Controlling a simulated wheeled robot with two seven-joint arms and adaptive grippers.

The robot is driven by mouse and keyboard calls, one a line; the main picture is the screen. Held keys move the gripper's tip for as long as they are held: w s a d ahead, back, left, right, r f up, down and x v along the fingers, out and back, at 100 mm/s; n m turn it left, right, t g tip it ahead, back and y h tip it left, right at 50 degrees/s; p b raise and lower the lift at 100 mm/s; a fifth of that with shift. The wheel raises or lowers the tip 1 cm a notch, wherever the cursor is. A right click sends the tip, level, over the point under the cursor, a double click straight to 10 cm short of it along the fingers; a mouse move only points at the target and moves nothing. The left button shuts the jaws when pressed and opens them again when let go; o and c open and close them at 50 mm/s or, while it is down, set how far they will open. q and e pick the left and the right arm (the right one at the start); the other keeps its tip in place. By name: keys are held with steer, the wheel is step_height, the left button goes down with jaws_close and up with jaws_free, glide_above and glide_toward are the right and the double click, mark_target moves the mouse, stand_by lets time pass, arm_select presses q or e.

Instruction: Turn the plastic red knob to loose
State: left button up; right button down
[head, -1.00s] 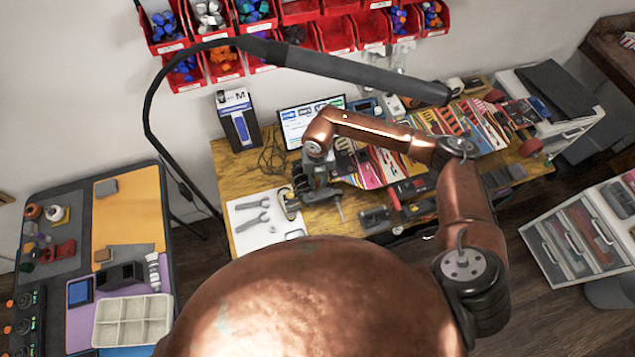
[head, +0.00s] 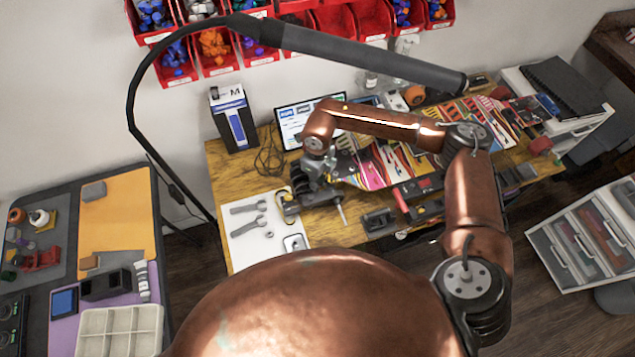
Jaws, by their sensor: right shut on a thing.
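My right gripper (head: 305,195) is over the front left part of the wooden bench, beside the white sheet. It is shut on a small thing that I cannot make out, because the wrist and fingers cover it. A thin rod with a pale tip (head: 341,212) shows just right of the gripper. A red piece (head: 401,199), which may be the plastic red knob, lies among black tools right of the gripper and apart from it. I cannot tell which way any knob is turned. My left gripper is not in view.
The wooden bench (head: 228,162) holds a monitor (head: 306,121), a blue and white box (head: 233,118) and colourful boards (head: 385,165). Two wrenches lie on the white sheet (head: 243,250). A black lamp arm (head: 375,62) crosses above. Red bins (head: 330,35) hang behind.

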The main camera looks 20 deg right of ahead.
steer(key=shift+n+b, duration=0.3)
steer(key=shift+n, duration=0.3)
steer(key=c, duration=1.8)
jaws_free()
steer(key=shift+c, duration=0.2)
steer(key=shift+r, duration=4.05)
